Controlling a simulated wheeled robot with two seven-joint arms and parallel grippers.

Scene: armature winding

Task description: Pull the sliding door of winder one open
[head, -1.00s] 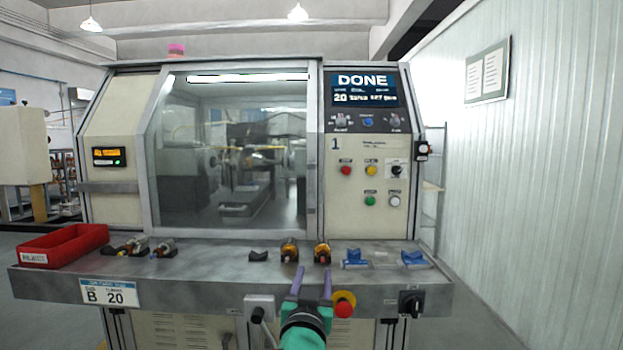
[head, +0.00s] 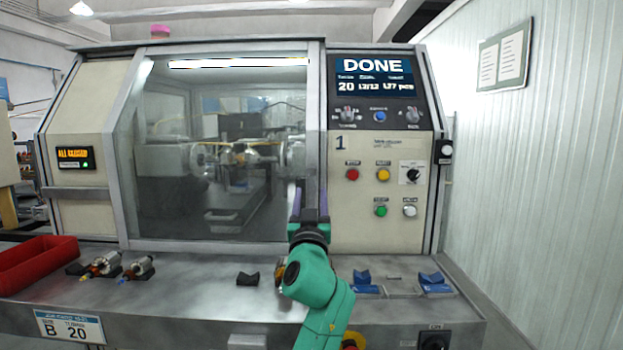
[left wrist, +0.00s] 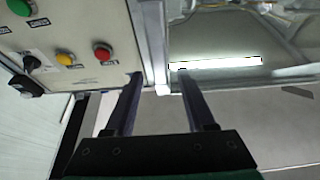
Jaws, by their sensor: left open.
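The sliding door (head: 215,200) of winder one is a glass panel in a grey metal frame, and it is closed across the front opening. Its right frame edge meets the control panel side; this edge also shows in the left wrist view (left wrist: 153,40). My left gripper (head: 309,192) is open in front of the lower right end of the door. In the left wrist view my left gripper (left wrist: 160,85) has its two fingers on either side of the upright door edge. I cannot tell whether they touch it. My right gripper is not in view.
The control panel (head: 375,205) with coloured buttons is right of the door, under a screen (head: 373,78) reading DONE. The front shelf (head: 190,285) holds a red bin (head: 35,262), armatures (head: 103,264) and blue holders (head: 434,282). A white wall (head: 550,200) stands at right.

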